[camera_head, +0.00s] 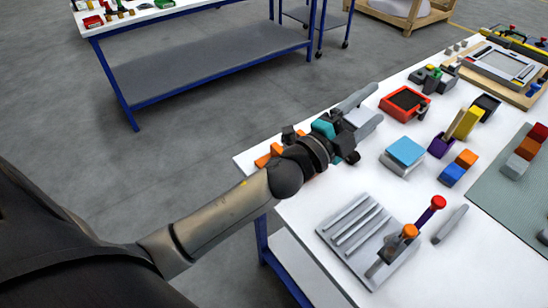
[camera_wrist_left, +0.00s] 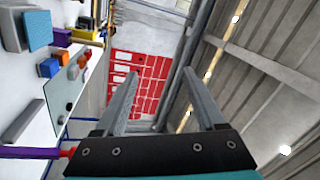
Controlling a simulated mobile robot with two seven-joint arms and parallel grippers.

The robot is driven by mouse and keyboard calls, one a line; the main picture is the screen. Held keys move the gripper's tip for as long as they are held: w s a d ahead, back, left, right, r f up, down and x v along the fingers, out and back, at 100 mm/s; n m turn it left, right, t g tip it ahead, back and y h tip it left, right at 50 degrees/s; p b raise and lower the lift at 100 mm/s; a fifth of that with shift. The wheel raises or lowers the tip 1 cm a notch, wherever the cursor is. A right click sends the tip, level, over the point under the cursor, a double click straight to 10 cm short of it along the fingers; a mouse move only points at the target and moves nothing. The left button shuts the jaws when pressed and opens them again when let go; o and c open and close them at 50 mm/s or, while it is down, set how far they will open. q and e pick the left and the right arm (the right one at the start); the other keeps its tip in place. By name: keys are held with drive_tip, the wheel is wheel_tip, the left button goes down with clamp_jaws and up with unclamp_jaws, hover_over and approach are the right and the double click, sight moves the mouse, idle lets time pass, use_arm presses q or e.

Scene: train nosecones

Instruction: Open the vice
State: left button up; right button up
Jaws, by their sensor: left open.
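My left gripper (camera_head: 374,105) reaches over the table's left side. Its two grey fingers are apart, and in the left wrist view the gripper (camera_wrist_left: 160,73) has nothing between them, pointing across the room. I cannot tell for certain which thing is the vice. A grey ridged fixture (camera_head: 350,232) lies near the front edge, with an orange-knobbed part (camera_head: 410,231) and a purple lever with a red knob (camera_head: 438,202). The gripper is apart from it. An orange and black thing (camera_head: 264,160) is partly hidden behind my left wrist. My right gripper is not in view.
The white table (camera_head: 310,210) also holds a blue-topped block (camera_head: 405,151), a red tray (camera_head: 405,102), a purple holder (camera_head: 440,146), coloured cubes (camera_head: 466,159) and a grey bar (camera_head: 450,224). A blue-framed bench (camera_head: 200,68) stands behind. Floor is clear between.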

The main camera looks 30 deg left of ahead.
use_arm(q)
drive_tip(key=s+d+r+m+g+h, duration=0.1)
drive_tip(key=s+d+m+g+h, duration=0.1)
drive_tip(key=d+m+g+h, duration=0.6)
drive_tip(key=s+d+m+g+h, duration=0.15)
drive_tip(key=m+g, duration=0.25)
drive_tip(key=m, duration=0.8)
drive_tip(key=a+f+m+g+y, duration=0.55)
drive_tip(key=a+f+y, duration=0.35)
drive_tip(key=a+y, duration=0.3)
drive_tip(key=a+r+g+y, duration=0.2)
drive_tip(key=a+y, duration=0.3)
drive_tip(key=a, duration=1.1)
drive_tip(key=shift+t, duration=0.25)
drive_tip(key=f, duration=1.5)
drive_tip(key=shift+s+d, duration=0.25)
drive_tip(key=shift+s, duration=0.05)
clamp_jaws()
